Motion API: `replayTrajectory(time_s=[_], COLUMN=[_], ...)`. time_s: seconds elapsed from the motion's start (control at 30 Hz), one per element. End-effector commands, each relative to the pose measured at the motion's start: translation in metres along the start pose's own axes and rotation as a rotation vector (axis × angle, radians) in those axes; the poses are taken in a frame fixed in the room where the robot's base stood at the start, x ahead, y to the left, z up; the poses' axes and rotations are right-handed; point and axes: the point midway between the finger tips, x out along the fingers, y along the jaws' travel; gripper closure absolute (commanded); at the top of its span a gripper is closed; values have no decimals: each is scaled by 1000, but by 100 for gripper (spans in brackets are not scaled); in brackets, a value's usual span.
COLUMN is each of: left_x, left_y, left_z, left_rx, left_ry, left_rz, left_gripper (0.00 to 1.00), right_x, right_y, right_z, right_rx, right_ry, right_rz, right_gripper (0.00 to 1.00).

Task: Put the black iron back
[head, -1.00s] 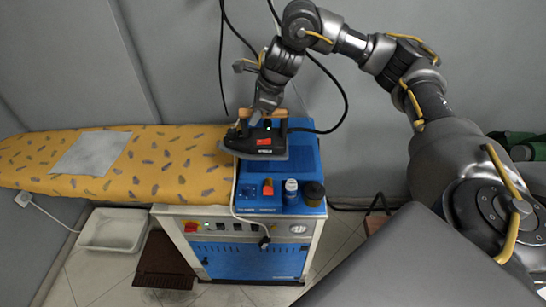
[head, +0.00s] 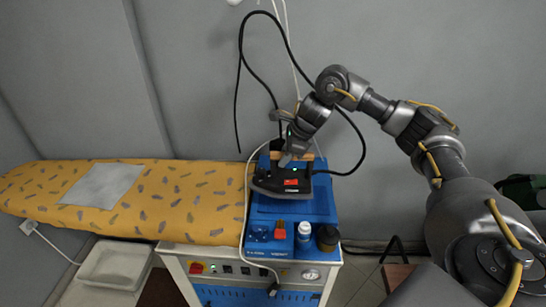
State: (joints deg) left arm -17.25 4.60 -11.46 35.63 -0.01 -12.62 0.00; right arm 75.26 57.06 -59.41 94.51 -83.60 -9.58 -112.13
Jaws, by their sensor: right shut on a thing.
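The black iron (head: 280,184) is at the left part of the blue top (head: 323,211) of the steam station, beside the right end of the yellow ironing board. It has a wooden handle and a red label. My right gripper (head: 287,158) comes down from above and is shut on the iron's handle; the fingertips are partly hidden. I cannot tell whether the iron's sole touches the blue top. A black hose runs from the iron up the wall. My left gripper is not in view.
A white bottle (head: 304,232), a dark jar (head: 327,237) and a red-topped item (head: 279,229) stand at the front of the blue top. The patterned ironing board (head: 165,215) carries a grey cloth patch (head: 102,186).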

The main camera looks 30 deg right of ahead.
Motion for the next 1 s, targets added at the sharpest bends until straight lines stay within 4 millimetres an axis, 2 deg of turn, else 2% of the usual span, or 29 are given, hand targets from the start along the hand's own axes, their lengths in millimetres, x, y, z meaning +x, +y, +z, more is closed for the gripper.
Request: replayTrajectory(time_s=[0.1,0.2,0.4,0.83,1.0], left_x=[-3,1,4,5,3], left_y=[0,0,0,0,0], left_z=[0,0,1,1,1], left_rx=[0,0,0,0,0], left_ry=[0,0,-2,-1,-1], left_rz=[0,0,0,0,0], left_gripper=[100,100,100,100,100], right_x=[1,17,33,42,53], right_y=[-15,-18,-27,-32,-32], right_z=[-18,-33,-56,-68,-76], right_rx=[7,5,4,0,0], right_ry=[-9,-9,-10,-11,-11], right_rz=[-5,-4,-6,-8,-5], right_gripper=[100,100,100,100,100])
